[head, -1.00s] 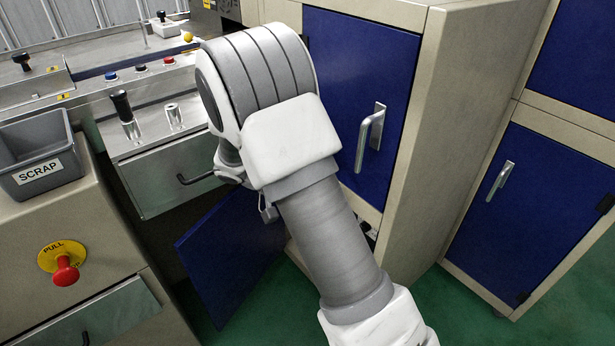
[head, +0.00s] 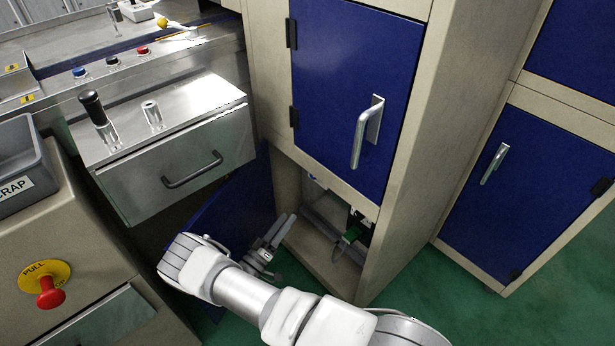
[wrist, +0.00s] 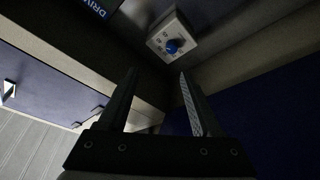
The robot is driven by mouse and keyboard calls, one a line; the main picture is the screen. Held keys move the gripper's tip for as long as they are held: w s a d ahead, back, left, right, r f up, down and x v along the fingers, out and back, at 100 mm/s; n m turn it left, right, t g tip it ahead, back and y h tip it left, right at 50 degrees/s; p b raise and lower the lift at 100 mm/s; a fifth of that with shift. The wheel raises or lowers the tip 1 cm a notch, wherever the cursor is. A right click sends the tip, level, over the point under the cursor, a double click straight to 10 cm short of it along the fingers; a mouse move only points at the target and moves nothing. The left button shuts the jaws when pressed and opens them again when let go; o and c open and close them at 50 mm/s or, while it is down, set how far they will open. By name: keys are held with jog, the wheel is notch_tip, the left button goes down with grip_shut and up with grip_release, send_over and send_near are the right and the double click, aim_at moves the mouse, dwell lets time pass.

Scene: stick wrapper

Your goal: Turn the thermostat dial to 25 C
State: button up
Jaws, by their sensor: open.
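The thermostat dial, a blue knob (wrist: 173,46) on a pale box (wrist: 160,32) with small markings, shows at the top of the wrist view. The markings are too small and dim to read, so I cannot tell the dial's setting. My gripper (wrist: 158,76) is open and empty, its two fingers pointing toward the box with the knob beyond their tips, apart from them. In the head view my gripper (head: 278,228) is low, at the mouth of an open lower cabinet compartment (head: 312,240). The dial is not clearly visible there.
The compartment's blue door (head: 235,205) hangs open at left, close beside my gripper. The upper blue door (head: 345,95) is closed. A steel drawer (head: 178,165) juts out at left, and a red pull knob (head: 50,292) sits lower left.

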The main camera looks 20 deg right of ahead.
jog(key=w+d+r+n+t+y+b, duration=0.1)
jog(key=w+d+r+t+b, duration=0.1)
jog(key=w+d, duration=0.9)
jog(key=shift+d+r+b, duration=0.3)
jog(key=shift+d+b, duration=0.15)
jog(key=shift+b, duration=0.4)
grip_shut()
